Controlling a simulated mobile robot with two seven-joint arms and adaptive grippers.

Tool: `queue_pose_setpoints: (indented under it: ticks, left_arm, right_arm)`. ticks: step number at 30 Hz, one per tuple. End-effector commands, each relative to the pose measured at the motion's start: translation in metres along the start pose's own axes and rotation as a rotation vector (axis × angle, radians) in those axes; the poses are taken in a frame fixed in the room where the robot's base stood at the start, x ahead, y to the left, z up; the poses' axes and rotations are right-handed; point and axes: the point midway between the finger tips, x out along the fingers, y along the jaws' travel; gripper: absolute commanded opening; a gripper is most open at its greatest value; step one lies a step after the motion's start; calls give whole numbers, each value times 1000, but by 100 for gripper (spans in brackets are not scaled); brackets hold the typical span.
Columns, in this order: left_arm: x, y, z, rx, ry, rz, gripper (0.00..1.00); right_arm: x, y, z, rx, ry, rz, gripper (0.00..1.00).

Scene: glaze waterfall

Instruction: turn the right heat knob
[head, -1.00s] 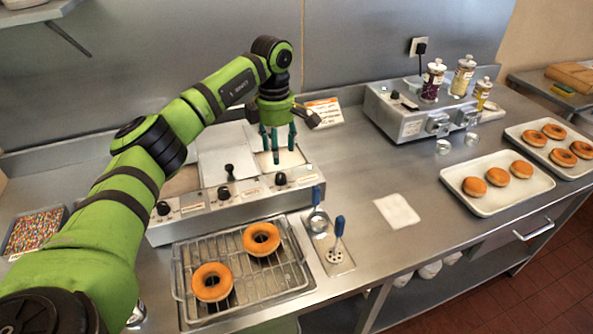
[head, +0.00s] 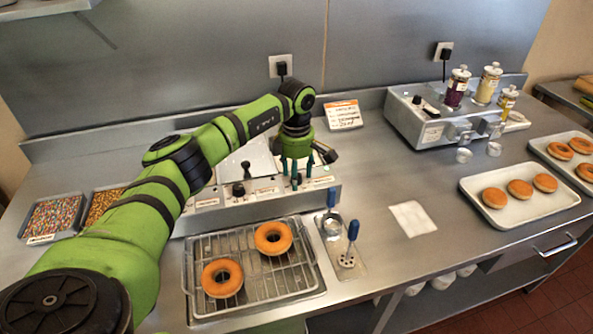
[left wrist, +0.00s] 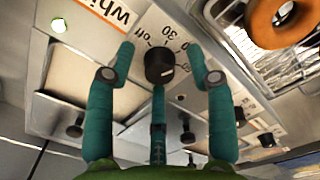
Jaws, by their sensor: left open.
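The right heat knob (left wrist: 159,66) is a black dial on the glaze machine's pale front panel, with "off" and "30" marked around it. It sits between the spread fingers of my left gripper (left wrist: 160,80), and the jaws look open with gaps on both sides. In the head view my left gripper (head: 297,180) points down at the right end of the glaze machine (head: 205,216), and its teal fingers mostly hide this knob. Another black knob (head: 239,190) shows farther left on the panel. My right gripper is out of view.
A wire rack (head: 205,253) with two donuts stands in front of the machine, close below the panel. Two blue-handled tools (head: 352,232) lie to its right. A white cloth (head: 412,218) lies on the open counter. A sign (head: 343,115) stands behind the gripper.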

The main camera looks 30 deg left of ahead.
Motion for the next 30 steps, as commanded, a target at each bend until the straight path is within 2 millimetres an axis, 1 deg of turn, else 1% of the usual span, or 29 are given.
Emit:
queue_pose_setpoints:
  ticks: [3,4,5,6,8,13,20,26,30]
  left_arm:
    - [0,0,0,0,0,0,54]
    - [0,0,0,0,0,0,50]
    - [0,0,0,0,0,0,38]
    - [0,0,0,0,0,0,22]
    - [0,0,0,0,0,0,0]
    - [0,0,0,0,0,0,0]
    - [0,0,0,-32,0,-1,0]
    - [1,0,0,-132,0,-1,0]
    - [1,0,0,-243,1,0,0]
  right_arm:
    - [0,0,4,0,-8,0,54]
    - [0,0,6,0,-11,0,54]
    - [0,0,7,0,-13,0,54]
    - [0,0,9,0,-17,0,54]
    - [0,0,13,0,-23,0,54]
    - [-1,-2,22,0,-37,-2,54]
    - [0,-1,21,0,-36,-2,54]
    - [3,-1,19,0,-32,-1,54]
    - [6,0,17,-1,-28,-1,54]
